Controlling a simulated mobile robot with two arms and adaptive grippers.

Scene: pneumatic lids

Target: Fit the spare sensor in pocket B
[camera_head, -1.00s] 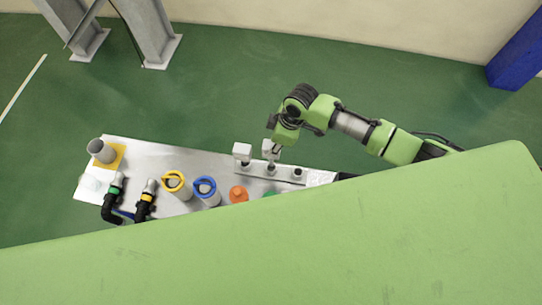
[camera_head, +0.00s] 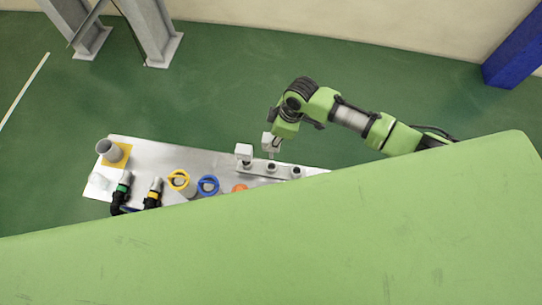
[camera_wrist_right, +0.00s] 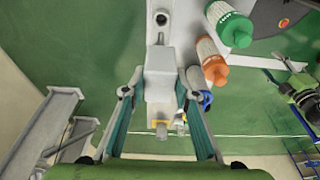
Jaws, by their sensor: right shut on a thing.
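My right gripper (camera_head: 271,145) is shut on a pale grey sensor block (camera_head: 268,139), just behind the middle round socket of a grey rail (camera_head: 284,171). In the right wrist view the gripper (camera_wrist_right: 157,93) has one finger on each side of the block (camera_wrist_right: 160,82). A second pale block (camera_head: 244,151) stands at the rail's left socket. The right socket (camera_head: 296,172) is bare. I cannot read pocket letters, nor tell whether the held block touches the rail. My left gripper is not in view.
The table's front is hidden.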

